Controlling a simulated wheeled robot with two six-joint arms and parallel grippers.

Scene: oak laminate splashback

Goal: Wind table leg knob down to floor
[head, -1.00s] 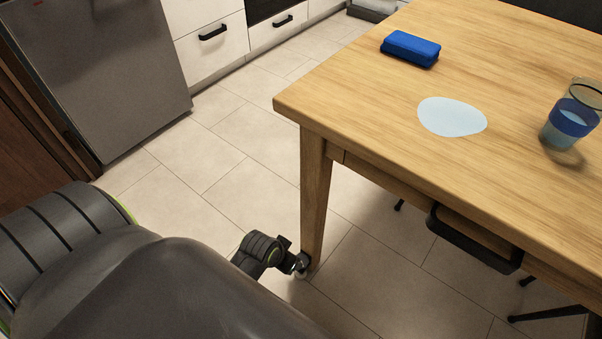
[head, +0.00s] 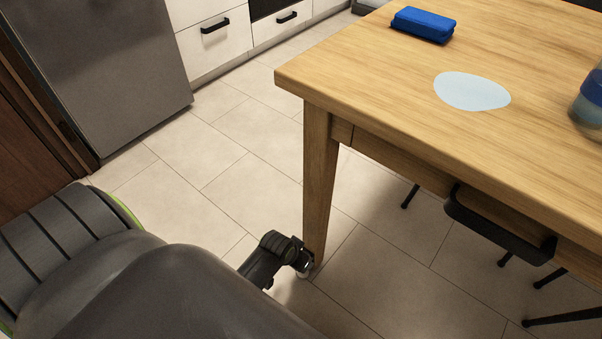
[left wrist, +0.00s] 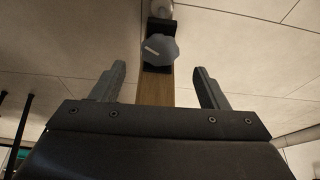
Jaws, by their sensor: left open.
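The wooden table leg (head: 319,185) runs down from the table's near left corner to the tiled floor. In the left wrist view the leg (left wrist: 154,92) shows behind a light grey faceted knob (left wrist: 160,49) with a pale line on its face. The knob sits on a black bracket, and a round whitish foot (left wrist: 161,6) shows past it. My left gripper (left wrist: 158,80) is open, its two fingers apart on either side of the leg, with nothing between them gripped. In the head view my left gripper (head: 303,262) is low beside the leg's bottom end. My right gripper is not seen.
The table (head: 400,100) carries a blue block-like item (head: 423,24), a pale blue puddle (head: 471,91) and a glass (head: 588,110) at the right edge. A black handle (head: 495,230) juts from its front. Thin dark legs stand underneath. Floor left of the leg is clear.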

